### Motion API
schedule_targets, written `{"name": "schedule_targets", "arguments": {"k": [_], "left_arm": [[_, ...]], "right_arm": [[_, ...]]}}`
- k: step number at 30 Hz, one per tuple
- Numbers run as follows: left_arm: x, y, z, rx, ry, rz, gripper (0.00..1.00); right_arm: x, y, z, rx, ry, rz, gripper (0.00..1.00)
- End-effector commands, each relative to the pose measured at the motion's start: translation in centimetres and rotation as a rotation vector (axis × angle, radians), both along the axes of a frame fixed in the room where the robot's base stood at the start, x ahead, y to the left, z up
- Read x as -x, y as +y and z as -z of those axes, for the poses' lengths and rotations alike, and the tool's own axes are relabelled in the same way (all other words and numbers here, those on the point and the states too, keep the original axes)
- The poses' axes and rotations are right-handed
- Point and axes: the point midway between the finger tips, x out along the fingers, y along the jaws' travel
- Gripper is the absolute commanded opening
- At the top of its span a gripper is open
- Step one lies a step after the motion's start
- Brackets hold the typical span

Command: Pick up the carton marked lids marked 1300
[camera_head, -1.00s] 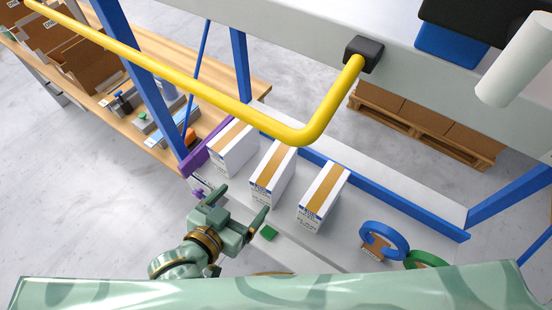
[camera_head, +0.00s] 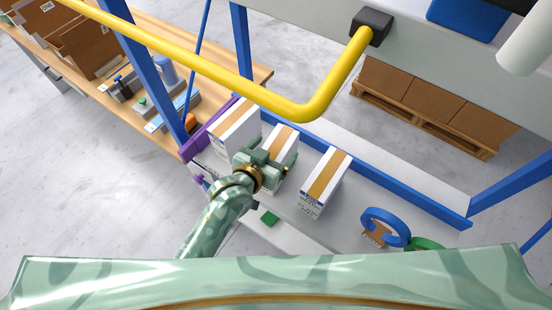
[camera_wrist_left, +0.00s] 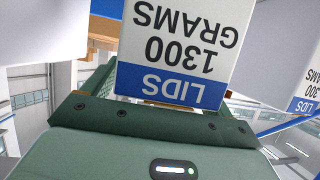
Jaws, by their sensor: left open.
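Three white cartons with tan tape on top stand in a row in the head view: a left one (camera_head: 236,128), a middle one (camera_head: 284,139) and a right one (camera_head: 325,180). My left gripper (camera_head: 275,160) is open at the near side of the middle carton and hides part of its front. In the left wrist view, a carton marked LIDS 1300 GRAMS (camera_wrist_left: 183,45), upside down, fills the space straight ahead of the palm. My right gripper is out of view.
Another LIDS carton (camera_wrist_left: 306,82) is at the right of the wrist view, its number cut off. A yellow bar (camera_head: 215,72) runs above the cartons.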

Motion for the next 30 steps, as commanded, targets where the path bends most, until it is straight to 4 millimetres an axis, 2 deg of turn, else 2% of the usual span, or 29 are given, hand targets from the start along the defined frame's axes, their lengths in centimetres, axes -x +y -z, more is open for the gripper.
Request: {"name": "schedule_targets", "arguments": {"k": [5,6,15,25,30], "left_arm": [[-0.1,0.0,0.0,0.000,0.000,0.000,0.85],[-0.1,0.0,0.0,0.000,0.000,0.000,0.83],[0.0,0.0,0.0,0.000,0.000,0.000,0.00],[-0.2,-0.1,-0.8,0.007,-0.007,-0.001,0.00],[-0.2,-0.1,-3.4,0.009,-0.010,-0.001,0.00]], "right_arm": [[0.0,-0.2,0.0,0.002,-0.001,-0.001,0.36],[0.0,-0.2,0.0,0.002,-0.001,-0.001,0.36],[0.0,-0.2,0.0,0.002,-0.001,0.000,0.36],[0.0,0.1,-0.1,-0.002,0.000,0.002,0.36],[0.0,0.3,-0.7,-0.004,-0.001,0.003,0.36]]}}
